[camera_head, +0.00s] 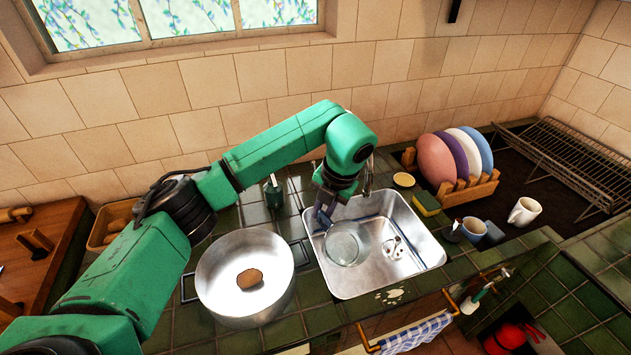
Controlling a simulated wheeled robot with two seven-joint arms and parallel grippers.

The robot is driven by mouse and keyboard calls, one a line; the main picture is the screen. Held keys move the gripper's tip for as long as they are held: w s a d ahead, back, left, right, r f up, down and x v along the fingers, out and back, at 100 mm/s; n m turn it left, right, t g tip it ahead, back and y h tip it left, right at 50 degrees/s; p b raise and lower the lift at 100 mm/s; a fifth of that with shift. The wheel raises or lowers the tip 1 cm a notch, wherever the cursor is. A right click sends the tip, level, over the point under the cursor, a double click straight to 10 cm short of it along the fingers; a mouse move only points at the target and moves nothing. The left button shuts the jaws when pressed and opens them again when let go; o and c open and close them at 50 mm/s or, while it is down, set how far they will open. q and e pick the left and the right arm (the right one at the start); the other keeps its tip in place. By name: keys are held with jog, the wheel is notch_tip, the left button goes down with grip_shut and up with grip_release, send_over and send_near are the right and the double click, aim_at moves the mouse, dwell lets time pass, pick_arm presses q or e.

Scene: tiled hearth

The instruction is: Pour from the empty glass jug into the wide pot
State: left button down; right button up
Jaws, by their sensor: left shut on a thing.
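The wide pot (225,305) is a pale metal pot with dark side handles, standing on the green tiles left of the sink. A brown roundish thing (250,278) lies in its bottom. The clear glass jug (347,246) is over the left part of the sink basin, to the right of the pot. My left gripper (325,214) is shut on the jug at its upper left side. The jug looks empty; I cannot tell how far it is tilted or whether it touches the basin. My right gripper is not in view.
The metal sink (425,247) lies under the jug. A yellow sponge (426,204), a plate rack (470,190) with several plates, a blue mug (473,229) and a white mug (524,211) stand to the right. A dark green bottle (273,194) stands behind the pot.

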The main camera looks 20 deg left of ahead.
pick_arm(q)
jog(key=w+a+m+t+h+b, duration=0.2)
jog(key=w+a+m+t+h, duration=0.3)
jog(key=m, duration=0.9)
jog(key=t+h, duration=0.1)
jog(key=h, duration=0.1)
jog(key=shift+w+a+h+b, duration=0.2)
jog(key=shift+h+b, duration=0.1)
jog(key=shift+b, duration=0.1)
jog(key=shift+f, duration=0.15)
